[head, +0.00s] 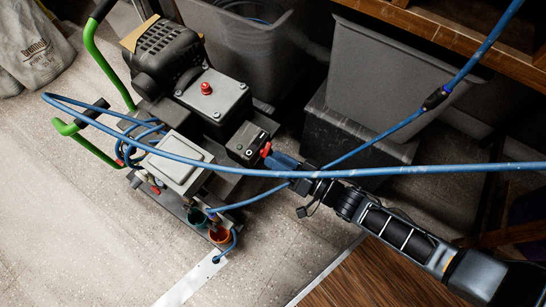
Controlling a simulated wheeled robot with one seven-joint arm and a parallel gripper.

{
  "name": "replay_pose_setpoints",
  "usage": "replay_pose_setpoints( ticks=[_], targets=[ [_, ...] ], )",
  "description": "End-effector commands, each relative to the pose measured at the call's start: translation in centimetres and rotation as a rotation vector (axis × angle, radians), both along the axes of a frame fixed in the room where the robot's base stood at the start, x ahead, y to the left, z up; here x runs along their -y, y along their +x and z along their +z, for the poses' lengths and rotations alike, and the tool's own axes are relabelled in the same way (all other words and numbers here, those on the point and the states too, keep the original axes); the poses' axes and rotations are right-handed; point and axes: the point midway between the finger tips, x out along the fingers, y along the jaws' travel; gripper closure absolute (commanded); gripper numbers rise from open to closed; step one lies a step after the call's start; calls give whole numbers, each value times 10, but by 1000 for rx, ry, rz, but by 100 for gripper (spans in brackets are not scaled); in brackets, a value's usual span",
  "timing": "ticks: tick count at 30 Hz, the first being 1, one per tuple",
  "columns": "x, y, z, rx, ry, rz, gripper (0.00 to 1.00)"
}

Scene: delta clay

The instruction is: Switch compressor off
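The compressor stands on the floor at the left of the head view, with a black motor (166,52), green handles and a grey box (213,93) with a red knob (206,88) on top. A small black box (248,143) sits on its right side. A small red part (266,149) shows at that box's right edge; I cannot tell whether it is a switch or part of my gripper. My gripper (272,157) reaches in from the lower right, its tip at or very near this edge. Its fingers are too small and partly hidden to tell whether they are open.
A blue hose (400,170) crosses in front of my arm, and another runs up to the right. A wooden shelf (430,25) is at upper right. The floor at lower left is clear.

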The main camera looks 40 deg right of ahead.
Motion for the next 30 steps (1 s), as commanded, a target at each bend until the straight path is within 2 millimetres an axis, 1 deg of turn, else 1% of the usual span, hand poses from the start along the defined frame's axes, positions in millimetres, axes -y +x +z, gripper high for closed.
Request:
replay_pose_setpoints(
  ticks=[3, 6, 14, 17, 26, 30],
  targets=[
    [-4, 11, -1, 1, 0, 0, 64],
    [-5, 16, 0, 0, 0, 0, 64],
    [-6, 17, 0, -1, 0, -1, 64],
    [-5, 17, 0, -1, 0, -1, 72],
    [-5, 17, 0, -1, 0, -1, 100],
    [-5, 17, 0, -1, 0, -1, 100]
  ],
)
